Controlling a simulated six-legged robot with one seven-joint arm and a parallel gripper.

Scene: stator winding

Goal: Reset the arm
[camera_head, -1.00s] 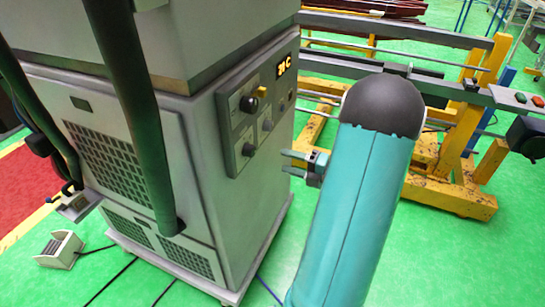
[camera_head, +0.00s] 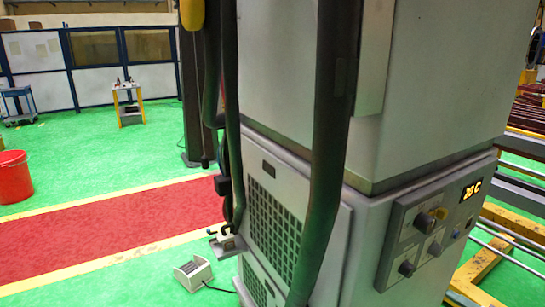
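My arm and gripper are not in view now. The grey machine cabinet (camera_head: 440,85) fills the right half of the picture. Thick black hoses (camera_head: 333,150) run down in front of the cabinet.
A small grey foot pedal (camera_head: 193,273) lies on the green floor left of the cabinet. A red walkway (camera_head: 90,232) with yellow edges crosses at left, mostly clear. A red bucket (camera_head: 14,177), a small yellow-legged stand (camera_head: 128,104) and a blue cart (camera_head: 18,104) stand farther back.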

